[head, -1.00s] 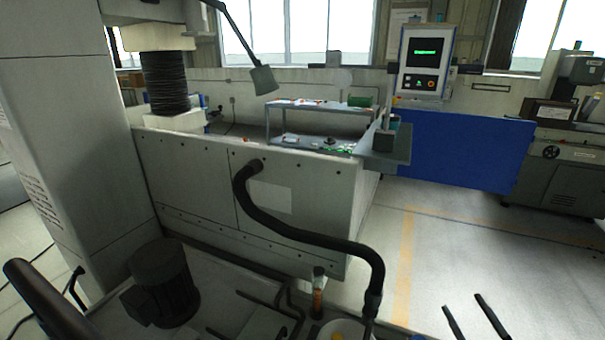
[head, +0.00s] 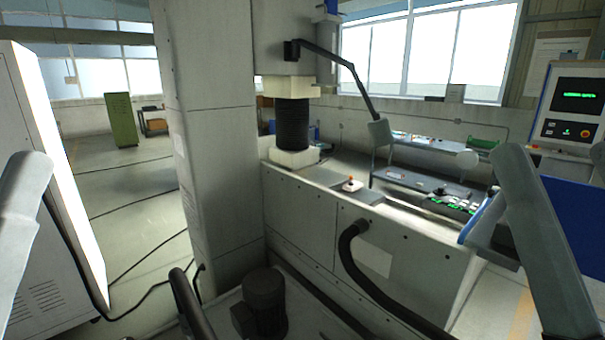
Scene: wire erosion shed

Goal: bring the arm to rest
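The head view shows one grey arm link of mine (head: 18,235) at the left edge and another (head: 562,255) at the right edge. Both run down out of the picture. Neither gripper shows, so I cannot see whether either is open or holds anything. No task object is named besides the arm.
A large grey machine with a tall column (head: 212,130) stands ahead, with a black bellows (head: 292,125) and a lamp (head: 378,132). A black hose (head: 375,280) curves from its front. A dark motor (head: 264,300) sits below. A white cabinet (head: 45,190) stands left; floor between shows cables.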

